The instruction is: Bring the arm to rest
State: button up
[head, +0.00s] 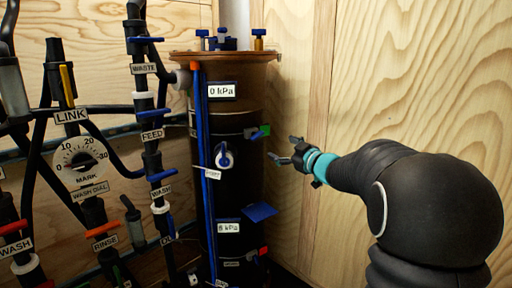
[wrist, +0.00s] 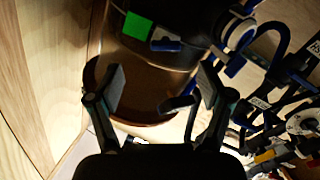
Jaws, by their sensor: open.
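My arm (head: 420,200) reaches in from the right in the head view, bent at a large dark joint. My gripper (head: 287,150) is open beside the right side of the dark filter column (head: 235,125). In the wrist view my gripper (wrist: 162,90) has its two fingers spread, with nothing held between them. The filter column (wrist: 150,65) shows behind the fingers, with a green square tag (wrist: 136,26) near its side. I cannot tell the exact gap between fingertips and column.
Pipes with valves and labels, and a MARK dial (head: 80,165), fill the left. A plywood wall (head: 410,80) stands behind my arm.

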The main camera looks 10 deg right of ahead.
jog(key=s+d+f+m+g+h, duration=0.2)
jog(key=d+f+m+h, duration=0.4)
jog(key=d+f+h, duration=0.3)
jog(key=s+d+f+m+g+h, duration=0.25)
jog(key=s+f+g, duration=0.2)
jog(key=s, duration=0.65)
jog(key=s+a+g+y, duration=0.1)
jog(key=s+a, duration=0.5)
jog(key=s, duration=0.4)
jog(key=s+a+m+g+y, duration=0.1)
jog(key=s+a+y, duration=0.1)
jog(key=s+a, duration=0.3)
jog(key=s+a+g+y, duration=0.1)
jog(key=s+a, duration=0.5)
jog(key=s, duration=0.8)
jog(key=shift+s+a+f+g, duration=0.3)
jog(key=shift+s+f+g, duration=0.05)
jog(key=shift+g, duration=0.2)
jog(key=shift+f+m, duration=0.1)
jog(key=shift+m, duration=0.15)
